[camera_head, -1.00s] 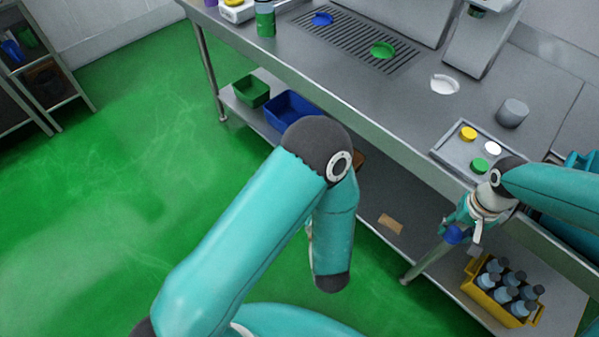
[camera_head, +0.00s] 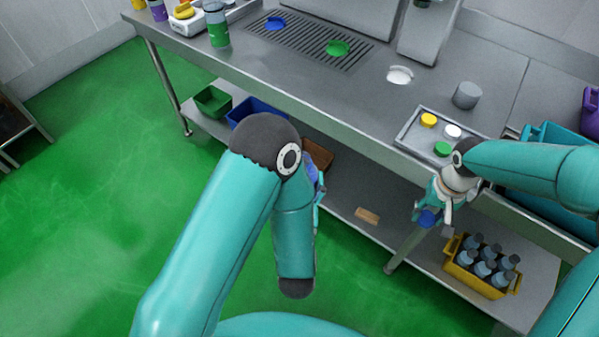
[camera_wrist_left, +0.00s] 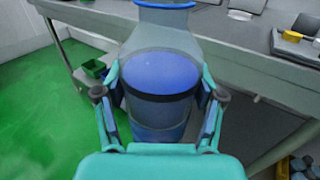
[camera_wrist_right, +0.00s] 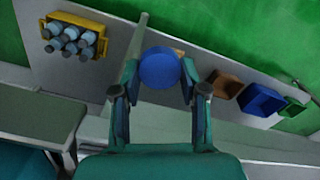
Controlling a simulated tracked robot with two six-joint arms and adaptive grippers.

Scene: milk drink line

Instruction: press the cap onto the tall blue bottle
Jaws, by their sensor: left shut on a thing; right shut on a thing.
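The tall blue bottle (camera_wrist_left: 160,75) fills the middle of the left wrist view, a see-through body with blue in it. My left gripper (camera_wrist_left: 161,92) is shut around its sides. In the head view my left arm hides most of the bottle; only a blue sliver (camera_head: 312,172) shows. My right gripper (camera_head: 432,205) is shut on a blue cap (camera_head: 428,218), held at the front of the bench. The cap also shows round between the fingertips in the right wrist view (camera_wrist_right: 159,68). Cap and bottle are well apart.
A tray (camera_head: 408,134) with yellow, white and green caps lies on the bench (camera_head: 365,98), near a grey cylinder (camera_head: 467,95). A yellow crate (camera_head: 455,271) of bottles stands on the lower shelf. Green (camera_head: 212,101) and blue bins are there too. A green-based bottle (camera_head: 218,28) stands far left.

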